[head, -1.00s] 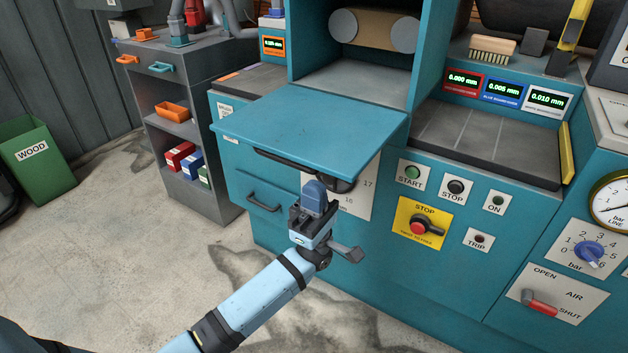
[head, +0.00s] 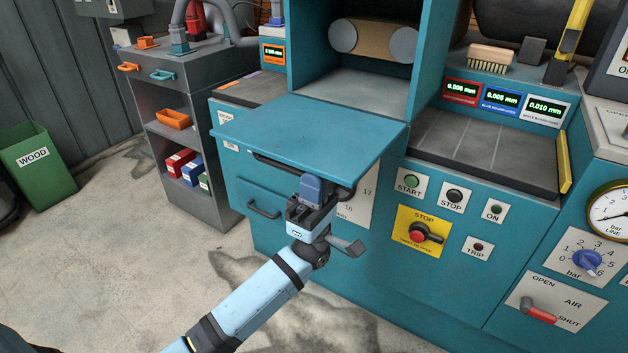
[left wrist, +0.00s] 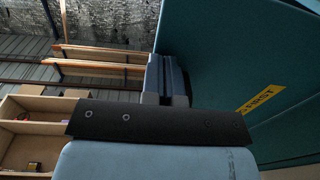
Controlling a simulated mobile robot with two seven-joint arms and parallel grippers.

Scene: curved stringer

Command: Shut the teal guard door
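The teal guard door (head: 310,132) is swung down and stands out roughly level in front of the machine's opening. A dark bar handle (head: 268,160) shows beneath its front edge, partly hidden by my gripper. My left gripper (head: 312,186) is at that front edge, near the handle, with its fingers pointing up. Its fingers (left wrist: 167,78) look closed together in the left wrist view, with nothing visible between them. A teal panel with a yellow label (left wrist: 262,100) is close on their right. I cannot tell whether they touch the door. My right gripper is not in view.
Inside the open machine is a belt on two rollers (head: 372,40). The drawer handle (head: 264,208) and the red stop knob (head: 418,236) are on the front, either side of my arm. A grey cabinet (head: 195,120) stands left. Concrete floor is clear at lower left.

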